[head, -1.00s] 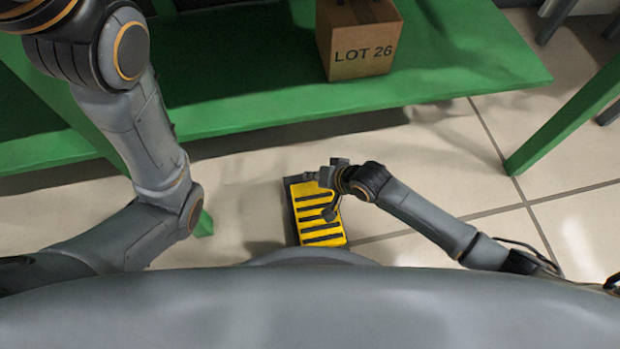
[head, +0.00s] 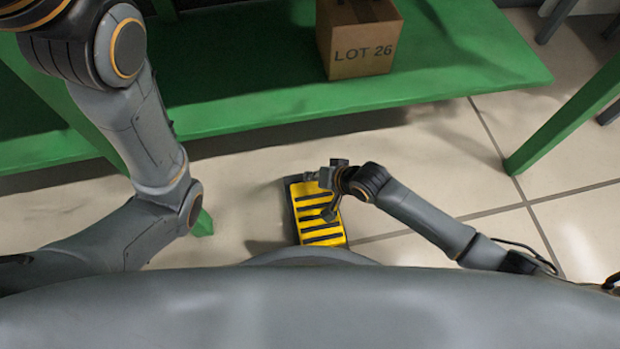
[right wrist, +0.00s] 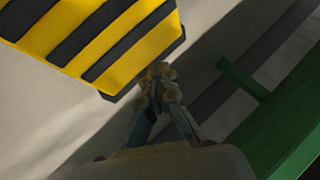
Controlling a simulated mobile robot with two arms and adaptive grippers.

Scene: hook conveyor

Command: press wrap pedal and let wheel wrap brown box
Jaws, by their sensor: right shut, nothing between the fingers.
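The wrap pedal (head: 318,238), yellow with black stripes and a dark edge, lies on the floor in front of the green table. It also fills the upper left of the right wrist view (right wrist: 95,45). My right gripper (head: 322,180) hangs over the pedal's far part in the head view and covers some of it. In the right wrist view its fingers (right wrist: 156,78) are together and empty, close to the pedal's corner; I cannot tell whether they touch it. The brown box (head: 362,52), marked LOT 26, stands on the green table. The wheel and my left gripper are out of view.
The green table (head: 450,80) spans the back, with a green leg (head: 565,125) at the right. Bare tiled floor (head: 450,150) lies between the pedal and the table and to the right. My left arm occupies the left side.

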